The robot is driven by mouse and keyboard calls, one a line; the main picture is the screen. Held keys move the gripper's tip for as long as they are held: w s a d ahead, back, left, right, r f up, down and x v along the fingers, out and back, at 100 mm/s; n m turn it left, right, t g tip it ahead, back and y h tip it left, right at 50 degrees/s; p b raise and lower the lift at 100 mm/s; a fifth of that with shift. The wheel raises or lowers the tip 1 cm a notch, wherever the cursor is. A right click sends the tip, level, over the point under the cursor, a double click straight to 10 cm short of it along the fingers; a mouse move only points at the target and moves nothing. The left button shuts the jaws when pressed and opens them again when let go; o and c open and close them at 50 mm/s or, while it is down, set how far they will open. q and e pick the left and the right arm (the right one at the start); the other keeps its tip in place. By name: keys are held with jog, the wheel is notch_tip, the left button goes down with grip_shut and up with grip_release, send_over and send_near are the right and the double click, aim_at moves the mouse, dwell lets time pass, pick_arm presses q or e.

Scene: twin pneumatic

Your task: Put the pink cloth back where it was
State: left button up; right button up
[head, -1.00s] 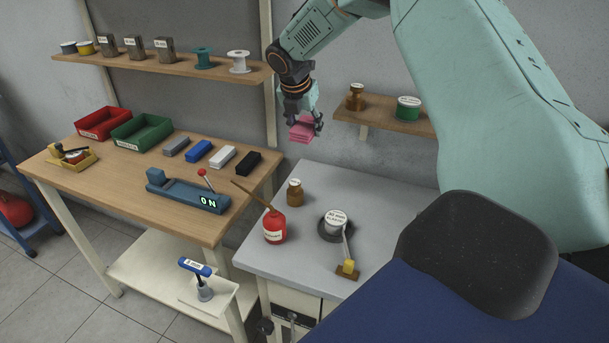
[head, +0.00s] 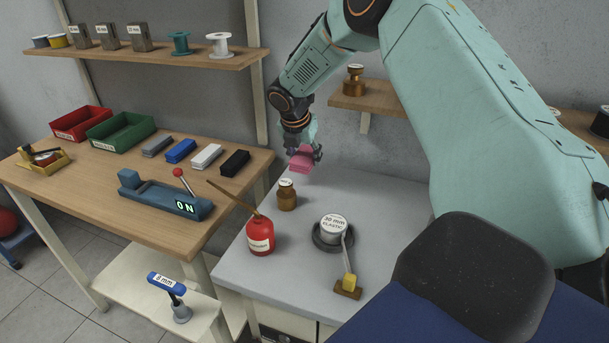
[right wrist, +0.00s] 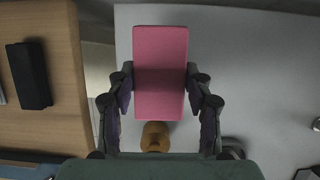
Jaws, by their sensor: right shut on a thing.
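The pink cloth (head: 301,161) is a folded block. My right gripper (head: 304,153) is shut on it and holds it above the back left part of the grey table (head: 385,202), behind the small brown bottle. In the right wrist view the cloth (right wrist: 160,75) sits upright between the two fingers of the right gripper (right wrist: 160,88), which touch its long sides. The grey tabletop shows below it. My left gripper is not in view.
A yellow-tipped piece (head: 348,286) lies in front. The wooden bench (head: 95,195) at left holds trays and coloured blocks.

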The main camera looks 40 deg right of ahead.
aim_at(303, 180)
jog(key=shift+s+a+f, duration=0.1)
jog(key=shift+a+f, duration=0.15)
jog(key=shift+a, duration=0.5)
jog(key=x, duration=0.5)
jog(key=shift+s+a, duration=0.1)
jog(key=shift+s, duration=0.1)
jog(key=shift+c, duration=0.4)
jog(key=shift+s+a+r, duration=0.15)
jog(key=shift+a+r, duration=0.2)
jog(key=shift+a, duration=0.15)
jog(key=shift+f, duration=0.1)
jog(key=o, duration=0.7)
jog(key=shift+d+f, duration=0.1)
jog(key=shift+f, duration=0.1)
jog(key=shift+o, duration=1)
jog(key=shift+d+f, duration=0.1)
jog(key=shift+d, duration=0.05)
jog(key=shift+o, duration=1.4)
jog(key=shift+a, duration=0.2)
jog(key=shift+d+r, duration=0.15)
jog(key=shift+r, duration=0.25)
jog(key=p+v, duration=0.1)
jog(key=v, duration=1)
jog(key=shift+a+r, duration=0.3)
jog(key=shift+a, duration=0.05)
